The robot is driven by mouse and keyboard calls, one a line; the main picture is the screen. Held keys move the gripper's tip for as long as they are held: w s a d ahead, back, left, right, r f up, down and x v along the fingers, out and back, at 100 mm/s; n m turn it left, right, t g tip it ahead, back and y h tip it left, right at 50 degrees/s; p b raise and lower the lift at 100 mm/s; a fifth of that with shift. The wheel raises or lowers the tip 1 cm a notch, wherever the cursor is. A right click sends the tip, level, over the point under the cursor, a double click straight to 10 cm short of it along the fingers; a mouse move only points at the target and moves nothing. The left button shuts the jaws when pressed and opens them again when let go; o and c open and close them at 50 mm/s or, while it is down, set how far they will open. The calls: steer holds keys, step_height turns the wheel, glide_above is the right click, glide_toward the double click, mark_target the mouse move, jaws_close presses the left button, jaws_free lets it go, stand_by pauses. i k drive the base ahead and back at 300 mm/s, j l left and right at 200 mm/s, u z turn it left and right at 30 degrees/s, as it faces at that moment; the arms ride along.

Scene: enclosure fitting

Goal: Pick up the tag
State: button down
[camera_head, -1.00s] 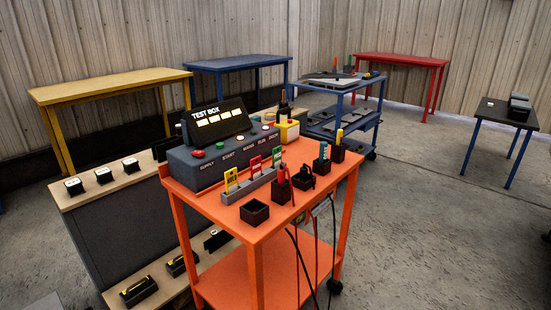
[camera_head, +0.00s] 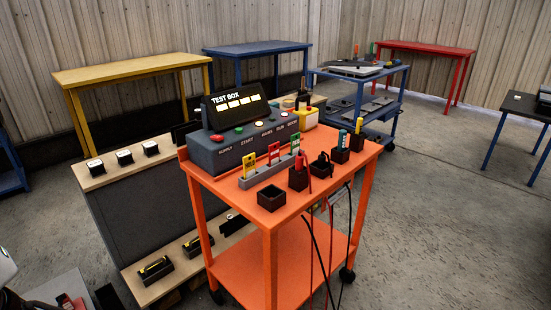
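Three tags stand upright in a grey slotted holder (camera_head: 259,180) on the orange cart: a yellow tag (camera_head: 249,164), a red tag (camera_head: 273,153) and a green tag (camera_head: 295,142). The tags are small here and their lettering cannot be read. The holder is in front of the grey test box (camera_head: 224,154), which has a lit panel and a row of buttons. I cannot make out my gripper in this view, and nothing is seen touching the tags.
The orange cart (camera_head: 240,211) also bears an open dark bin (camera_head: 271,198), several holders with probes, and hanging cables. A wooden bench (camera_head: 104,177) adjoins it at left. Yellow (camera_head: 130,69), blue (camera_head: 255,48) and red (camera_head: 427,47) tables stand behind. Floor at right is clear.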

mark_target(274, 149)
steer(key=i+l+u, duration=0.85)
steer(key=k+j, duration=0.05)
steer(key=k, duration=0.05)
